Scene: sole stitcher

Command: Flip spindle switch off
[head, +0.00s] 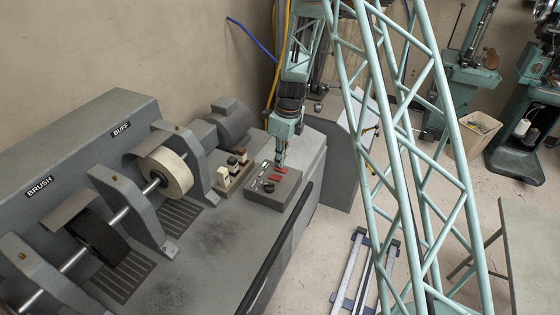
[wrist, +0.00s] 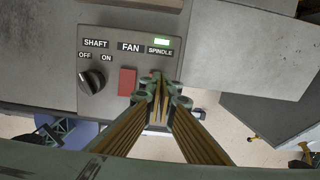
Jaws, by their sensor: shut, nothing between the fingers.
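The grey control box (head: 290,188) sits on the machine bench; its panel (wrist: 105,68) fills the upper left of the wrist view. The spindle switch is hidden behind my fingers in the wrist view; a red switch (head: 281,170) shows just below the fingertips in the head view. My gripper (wrist: 159,90) is shut and empty, its tips over or against the panel under the SPINDLE label. I cannot tell whether they touch the switch.
A red fan switch (wrist: 127,82) is close left of my fingers, and the black shaft knob (wrist: 92,80) is further left. Several small blocks on a wooden stand (head: 234,170) and a grey motor (head: 231,120) are near the box. The buff wheel (head: 166,172) is further left.

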